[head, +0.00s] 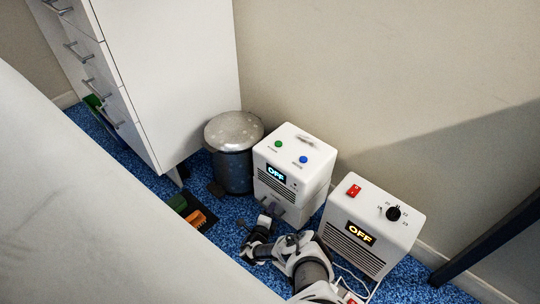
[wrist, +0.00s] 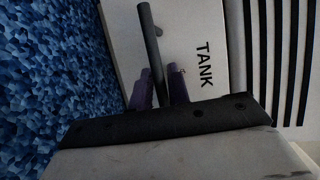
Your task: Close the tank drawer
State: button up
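The tank drawer (wrist: 205,20) shows its pale front with the word TANK in the wrist view. A dark bar handle (wrist: 149,35) runs along it. My gripper (wrist: 161,80) has its two purple fingers close on either side of this handle, shut on it. In the head view my gripper (head: 262,226) is at the low front of the white dehumidifier-like unit (head: 293,165), which has green and blue buttons and an OFF display. The drawer (head: 290,207) shows at the bottom of that unit and appears to stick out from it. How far it is out is hard to tell.
A second white unit (head: 372,225) with a red switch, a black knob and an OFF display stands to the right. A metal pedal bin (head: 234,160) and a white drawer cabinet (head: 175,70) are to the left. The blue carpet (head: 222,207) is narrow here, with a wall behind.

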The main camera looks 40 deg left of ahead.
jog(key=shift+w+r, duration=0.1)
jog(key=shift+w, duration=0.05)
jog(key=p+v, duration=0.6)
jog(key=v, duration=0.8)
jog(key=shift+f, duration=0.2)
